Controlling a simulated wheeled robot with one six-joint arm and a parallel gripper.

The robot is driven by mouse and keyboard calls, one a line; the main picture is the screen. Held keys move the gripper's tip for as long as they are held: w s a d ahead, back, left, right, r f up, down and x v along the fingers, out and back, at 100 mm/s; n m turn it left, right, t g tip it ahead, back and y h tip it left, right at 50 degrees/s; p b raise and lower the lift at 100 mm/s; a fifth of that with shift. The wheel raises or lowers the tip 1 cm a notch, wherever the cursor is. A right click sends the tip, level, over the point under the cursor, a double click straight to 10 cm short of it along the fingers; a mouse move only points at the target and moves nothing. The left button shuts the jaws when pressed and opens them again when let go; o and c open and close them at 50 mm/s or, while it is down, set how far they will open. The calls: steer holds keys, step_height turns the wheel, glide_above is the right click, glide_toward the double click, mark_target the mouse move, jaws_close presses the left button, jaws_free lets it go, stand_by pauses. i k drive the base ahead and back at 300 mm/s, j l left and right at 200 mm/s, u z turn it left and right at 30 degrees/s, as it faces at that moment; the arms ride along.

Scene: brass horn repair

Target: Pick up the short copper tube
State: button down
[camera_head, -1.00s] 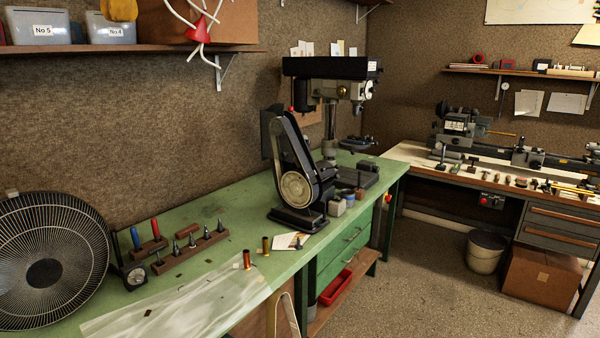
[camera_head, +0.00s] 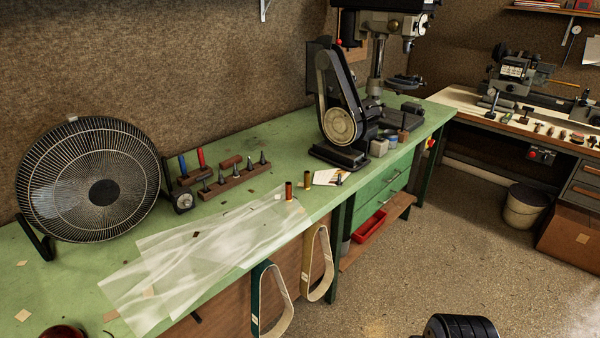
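A short copper-coloured tube (camera_head: 289,190) stands upright on the green bench (camera_head: 75,290), near its front edge and at the right end of a clear plastic sheet. A similar brass-coloured tube (camera_head: 306,183) stands just right of and behind it, apart from it. Both are small in the picture. My gripper is not in view, and nothing is seen holding either tube.
The plastic sheet (camera_head: 205,262) covers the bench to the left. A fan (camera_head: 60,190) and a belt sander (camera_head: 340,125) flank them. Sanding belts (camera_head: 318,275) hang at the front.

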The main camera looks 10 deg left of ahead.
mark_target(288, 185)
steer(key=i+u, duration=0.25)
steer(key=i, duration=0.4)
steer(key=i+u, duration=0.2)
steer(key=i, duration=0.45)
steer(key=i+l+u, duration=0.25)
steer(key=i, duration=0.35)
